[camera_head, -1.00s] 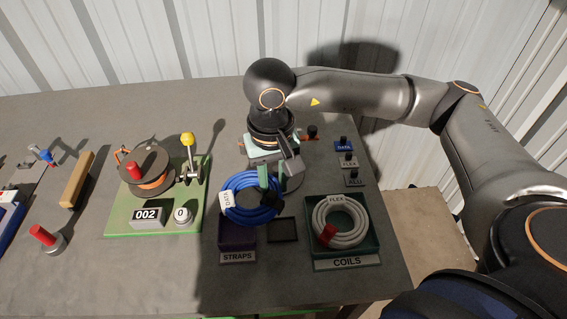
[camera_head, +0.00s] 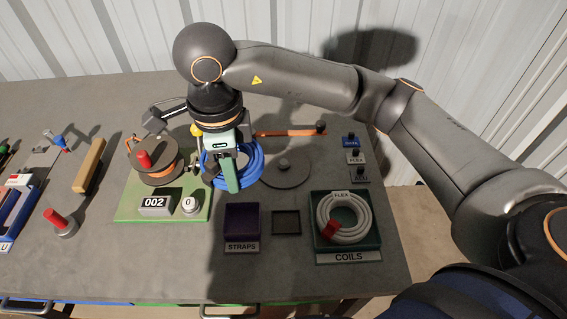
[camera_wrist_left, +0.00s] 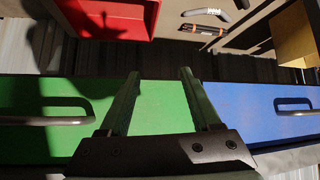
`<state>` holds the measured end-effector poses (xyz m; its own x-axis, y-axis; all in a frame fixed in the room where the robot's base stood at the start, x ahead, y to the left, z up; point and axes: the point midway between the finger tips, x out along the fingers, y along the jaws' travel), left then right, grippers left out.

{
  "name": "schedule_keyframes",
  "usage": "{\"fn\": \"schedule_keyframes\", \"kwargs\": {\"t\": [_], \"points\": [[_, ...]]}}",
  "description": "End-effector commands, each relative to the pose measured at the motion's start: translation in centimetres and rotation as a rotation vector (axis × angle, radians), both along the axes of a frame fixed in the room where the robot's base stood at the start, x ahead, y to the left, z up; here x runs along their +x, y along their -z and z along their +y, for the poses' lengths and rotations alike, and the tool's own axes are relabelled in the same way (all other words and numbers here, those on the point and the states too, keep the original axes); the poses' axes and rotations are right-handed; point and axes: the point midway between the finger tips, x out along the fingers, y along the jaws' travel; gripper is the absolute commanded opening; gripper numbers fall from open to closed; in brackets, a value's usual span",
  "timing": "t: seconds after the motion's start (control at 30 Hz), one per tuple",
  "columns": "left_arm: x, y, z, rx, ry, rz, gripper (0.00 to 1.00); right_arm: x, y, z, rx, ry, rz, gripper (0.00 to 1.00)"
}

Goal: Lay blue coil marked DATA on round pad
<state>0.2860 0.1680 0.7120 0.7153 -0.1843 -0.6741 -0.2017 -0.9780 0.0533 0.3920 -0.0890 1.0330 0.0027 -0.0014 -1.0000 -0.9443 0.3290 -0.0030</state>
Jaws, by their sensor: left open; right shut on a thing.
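The blue coil (camera_head: 252,170) is in my right gripper (camera_head: 226,180), held over the table between the green board and the round pad. The gripper hides its left part, and its DATA marking does not show now. My right gripper is shut on it. The round pad (camera_head: 290,179), a dark flat disc with a grey knob in the middle, lies to the right of the coil with nothing on it. My left gripper (camera_wrist_left: 160,73) is open and empty in the left wrist view, above green and blue drawer fronts.
A green COILS tray (camera_head: 375,232) holds the grey FLEX coil (camera_head: 322,211). A purple STRAPS bin (camera_head: 242,237) and a small dark tray (camera_head: 286,233) stand in front. The green board (camera_head: 130,209) with a reel (camera_head: 166,172) and lever is left of the coil.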

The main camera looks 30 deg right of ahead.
Motion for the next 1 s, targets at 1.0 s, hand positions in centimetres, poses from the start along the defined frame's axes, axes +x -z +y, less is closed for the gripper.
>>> {"fn": "schedule_keyframes", "kwargs": {"t": [1.0], "points": [[0.0, -1.0, 0.0, 0.001, 0.001, 0.0, 0.65, 4.7, 8.7, -11.8, 0.002, 0.116, 0.0, 0.0]]}}
